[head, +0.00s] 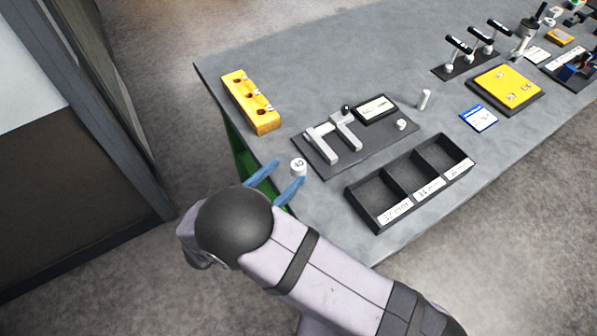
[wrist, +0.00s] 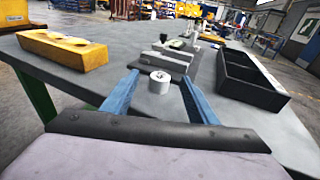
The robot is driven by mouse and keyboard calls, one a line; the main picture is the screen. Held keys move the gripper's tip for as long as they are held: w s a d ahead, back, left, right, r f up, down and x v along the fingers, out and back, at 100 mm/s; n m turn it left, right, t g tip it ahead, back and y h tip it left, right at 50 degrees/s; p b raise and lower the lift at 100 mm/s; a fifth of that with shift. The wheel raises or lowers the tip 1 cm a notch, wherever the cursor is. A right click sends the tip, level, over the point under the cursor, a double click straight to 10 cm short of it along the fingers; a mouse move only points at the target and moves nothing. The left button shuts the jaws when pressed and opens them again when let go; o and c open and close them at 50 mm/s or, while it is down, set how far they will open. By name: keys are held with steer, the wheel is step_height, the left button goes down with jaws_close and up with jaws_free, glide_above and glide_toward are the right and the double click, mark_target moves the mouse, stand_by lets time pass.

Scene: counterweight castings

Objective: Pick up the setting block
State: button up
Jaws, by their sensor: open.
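A short, pale round block (head: 298,167) with dark marks on its top stands upright near the bench's near left edge. I take it for the setting block, though no label confirms this. It also shows in the wrist view (wrist: 160,82), centred between two blue fingers. My gripper (head: 289,172) is open, with one fingertip on either side of the block. The wrist view shows the gripper (wrist: 159,75) with a gap between each finger and the block. Nothing is held.
A gauge fixture (head: 333,138) on a dark plate stands just beyond the block. A yellow block with holes (head: 240,93) lies at the left. A black tray with three compartments (head: 366,212) is at the right. More tools and a yellow plate (head: 505,88) lie farther right.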

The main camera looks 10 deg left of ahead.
mark_target(298, 164)
steer(key=shift+s+a+f+t+b, duration=0.15)
steer(key=shift+s+f+t+b, duration=0.35)
steer(key=shift+f, duration=0.4)
steer(key=shift+r+p+x, duration=0.15)
steer(key=shift+p+x, duration=0.9)
steer(key=shift+x, duration=0.55)
steer(key=shift+r+p+x, duration=0.2)
steer(key=shift+p+x, duration=0.85)
steer(key=shift+x, duration=0.55)
steer(key=shift+w+d+f, duration=0.1)
steer(key=shift+w+d, duration=0.15)
steer(key=shift+w, duration=0.1)
jaws_close()
steer(key=shift+r+b, duration=1.05)
steer(key=shift+r, duration=4)
